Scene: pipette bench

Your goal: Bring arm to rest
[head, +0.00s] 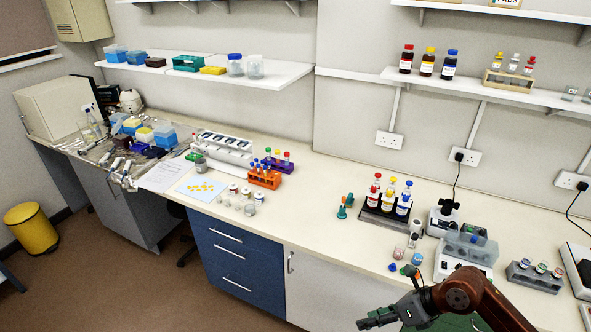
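My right gripper (372,319) is at the bottom edge of the head view, right of centre. Its dark fingers point left, in front of the pale cabinet below the bench (330,170). My reddish-brown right arm comes in from the lower right corner. I see nothing held in the fingers, but the gap between them is too small to make out. My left arm and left gripper are not in the picture.
A rack of red, yellow and blue bottles (368,212) stands on the bench behind my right gripper. Small coloured caps (409,270) lie near the front edge. A grey tube block (535,274) stands right of my arm. The bench middle is largely clear.

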